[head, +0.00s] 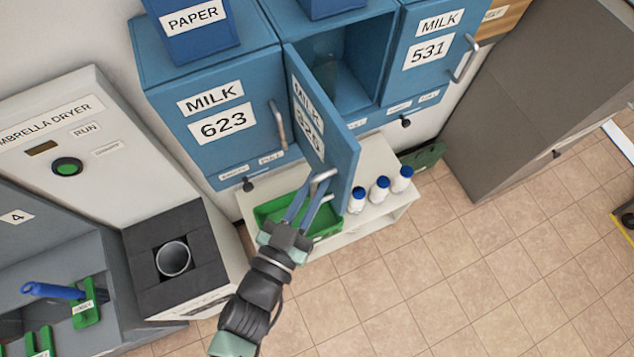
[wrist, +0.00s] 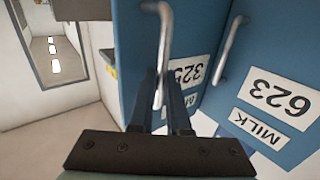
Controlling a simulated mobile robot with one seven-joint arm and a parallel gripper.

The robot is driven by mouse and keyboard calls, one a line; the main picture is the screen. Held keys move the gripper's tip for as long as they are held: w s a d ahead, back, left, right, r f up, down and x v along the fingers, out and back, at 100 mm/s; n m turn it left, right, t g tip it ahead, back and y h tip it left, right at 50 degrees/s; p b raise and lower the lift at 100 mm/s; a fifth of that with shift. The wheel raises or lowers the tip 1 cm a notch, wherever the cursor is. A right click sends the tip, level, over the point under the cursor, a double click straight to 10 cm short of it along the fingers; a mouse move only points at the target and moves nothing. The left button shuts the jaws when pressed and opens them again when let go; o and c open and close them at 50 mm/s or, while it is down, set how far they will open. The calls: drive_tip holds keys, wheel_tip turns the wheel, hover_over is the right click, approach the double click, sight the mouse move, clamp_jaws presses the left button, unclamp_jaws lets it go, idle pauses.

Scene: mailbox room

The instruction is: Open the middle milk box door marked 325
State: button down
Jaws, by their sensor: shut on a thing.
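The middle milk box door (head: 325,135) is blue and stands swung well open, jutting out from its box. Its label is seen at a steep slant in the head view; in the wrist view the door (wrist: 138,60) shows 325 upside down. The door's metal handle (head: 324,175) is at its lower free edge, and shows in the wrist view as a bar (wrist: 164,45). My gripper (head: 310,195) is shut on this handle, its two fingers on either side of the bar. The middle box's inside (head: 350,70) is visible, with a dim, bottle-like shape in it.
Closed boxes 623 (head: 220,125) and 531 (head: 428,50) flank it. Below, a white shelf (head: 385,215) holds a green tray (head: 270,211) and white bottles with blue caps (head: 380,189). A grey cabinet (head: 545,90) stands right. The tiled floor in front is clear.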

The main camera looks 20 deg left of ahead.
drive_tip(key=shift+a+r, duration=0.1)
drive_tip(key=c, duration=0.9)
unclamp_jaws()
drive_tip(key=shift+w, duration=0.1)
drive_tip(key=shift+s+a+b, duration=0.2)
drive_tip(key=shift+s+b, duration=0.3)
drive_tip(key=shift+s, duration=1.65)
drive_tip(key=shift+s+a+b, duration=0.15)
drive_tip(key=shift+s+b, duration=0.3)
drive_tip(key=shift+s, duration=1.75)
drive_tip(key=shift+s+a+b, duration=0.2)
drive_tip(key=shift+s+b, duration=0.3)
drive_tip(key=shift+s, duration=1.65)
